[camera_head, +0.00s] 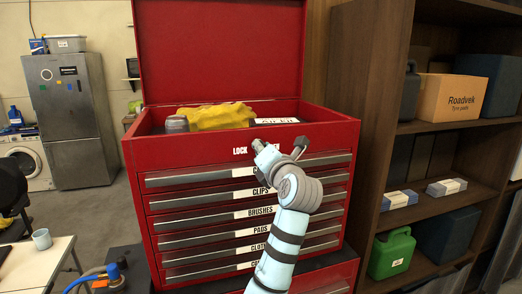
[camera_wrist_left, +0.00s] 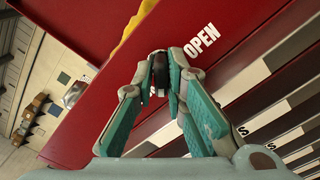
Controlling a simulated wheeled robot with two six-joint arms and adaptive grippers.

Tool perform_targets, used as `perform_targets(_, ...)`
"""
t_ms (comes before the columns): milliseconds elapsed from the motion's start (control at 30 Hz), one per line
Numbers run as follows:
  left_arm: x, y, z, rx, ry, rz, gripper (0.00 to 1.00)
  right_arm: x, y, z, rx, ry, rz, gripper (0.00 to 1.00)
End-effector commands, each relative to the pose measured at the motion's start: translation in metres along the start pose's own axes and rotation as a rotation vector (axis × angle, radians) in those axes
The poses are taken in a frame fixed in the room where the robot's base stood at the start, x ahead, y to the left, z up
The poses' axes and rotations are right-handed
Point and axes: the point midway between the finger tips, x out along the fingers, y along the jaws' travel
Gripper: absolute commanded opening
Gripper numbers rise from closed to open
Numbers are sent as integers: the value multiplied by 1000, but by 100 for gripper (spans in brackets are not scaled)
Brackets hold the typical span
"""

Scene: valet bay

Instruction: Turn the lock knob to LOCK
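The lock knob (camera_wrist_left: 158,70) is a small dark piece on the red front of the tool chest (camera_head: 190,149), just below its top rim. In the left wrist view, my left gripper (camera_wrist_left: 159,82) has its teal finger pads on either side of the knob, close against it. The white word OPEN (camera_wrist_left: 201,41) stands beside the fingertips. In the head view my left gripper (camera_head: 278,150) covers the knob, and the word LOCK (camera_head: 240,151) shows to its left. The knob's exact angle is hard to read. My right gripper is not in view.
The chest's lid (camera_head: 220,50) stands open and its labelled drawers (camera_head: 190,196) look shut. A yellow cloth (camera_head: 215,116) lies in the top tray. Brown shelves (camera_head: 440,127) with boxes and a green can (camera_head: 391,254) stand close on the right. A table (camera_head: 35,268) is at lower left.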

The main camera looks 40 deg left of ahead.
Motion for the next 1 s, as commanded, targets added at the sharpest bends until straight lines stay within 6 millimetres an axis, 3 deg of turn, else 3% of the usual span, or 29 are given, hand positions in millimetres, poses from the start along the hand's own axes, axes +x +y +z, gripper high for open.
perform_targets(100,0,0,0,-1,1,0,30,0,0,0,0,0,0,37)
perform_targets(400,-3,-1,-1,-1,2,-2,30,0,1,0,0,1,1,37)
perform_targets(733,-65,-3,1,-3,0,-5,30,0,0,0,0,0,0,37)
perform_targets(1000,-75,-1,0,0,3,0,30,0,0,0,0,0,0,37)
